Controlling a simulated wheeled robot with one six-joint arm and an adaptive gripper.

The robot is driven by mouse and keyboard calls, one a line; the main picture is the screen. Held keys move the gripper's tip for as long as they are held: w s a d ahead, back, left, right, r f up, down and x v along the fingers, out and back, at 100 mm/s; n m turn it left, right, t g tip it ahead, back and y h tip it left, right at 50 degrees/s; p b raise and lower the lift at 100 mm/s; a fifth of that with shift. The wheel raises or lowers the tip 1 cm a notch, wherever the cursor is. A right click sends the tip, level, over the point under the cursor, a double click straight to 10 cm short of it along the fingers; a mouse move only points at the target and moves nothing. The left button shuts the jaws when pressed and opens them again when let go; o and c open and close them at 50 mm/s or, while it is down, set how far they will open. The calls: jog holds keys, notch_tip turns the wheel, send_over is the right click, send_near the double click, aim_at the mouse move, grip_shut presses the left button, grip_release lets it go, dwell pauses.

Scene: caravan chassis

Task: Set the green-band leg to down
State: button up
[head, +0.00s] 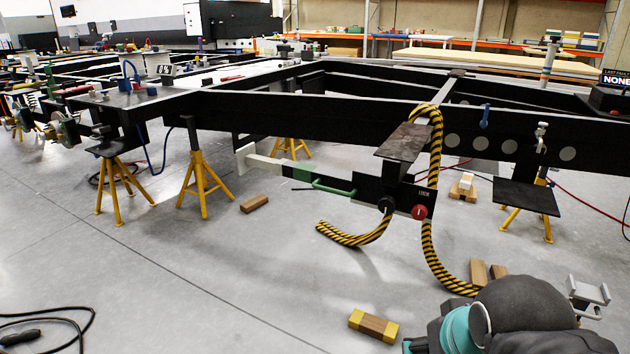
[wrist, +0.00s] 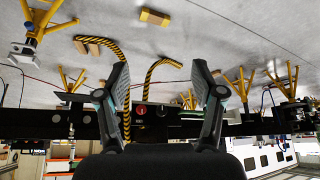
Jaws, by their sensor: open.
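In the head view the green-band leg (head: 302,173) is a dark bar with a green band and a pale foot end. It sticks out leftward, nearly level, from a black plate (head: 400,197) marked LOCK under the chassis frame. A green handle (head: 333,188) runs beside it. The plate carries a black knob (head: 385,205) and a red knob (head: 420,212); the red knob also shows in the upside-down wrist view (wrist: 141,111). My gripper (wrist: 159,85) is open and empty, its fingers apart, facing the plate from a distance. The leg is not clear in the wrist view.
A yellow-black striped hose (head: 436,150) hangs over the frame beside the plate and curls onto the floor. Yellow stands (head: 200,185) support the black chassis (head: 270,112). Wood blocks (head: 373,325) lie on the floor. Floor left of the hose is mostly clear.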

jog(key=shift+f, duration=0.1)
jog(key=c, duration=0.3)
jog(key=shift+w+f, duration=0.1)
jog(key=shift+f, duration=0.1)
jog(key=shift+c, duration=1.1)
jog(key=m+t+y+b, duration=0.3)
jog(key=m+t+y, duration=0.3)
jog(key=m+t, duration=0.7)
send_near(330, 191)
jog(key=w+a+m+g, duration=0.1)
jog(key=w, duration=0.2)
jog(key=w+a+g, duration=0.1)
jog(key=w, duration=0.3)
jog(key=w+a+r+m+g+p, duration=0.1)
jog(key=w, duration=0.2)
jog(key=shift+w+a+m, duration=0.15)
jog(key=shift+w+m, duration=0.05)
jog(key=shift+m, duration=0.1)
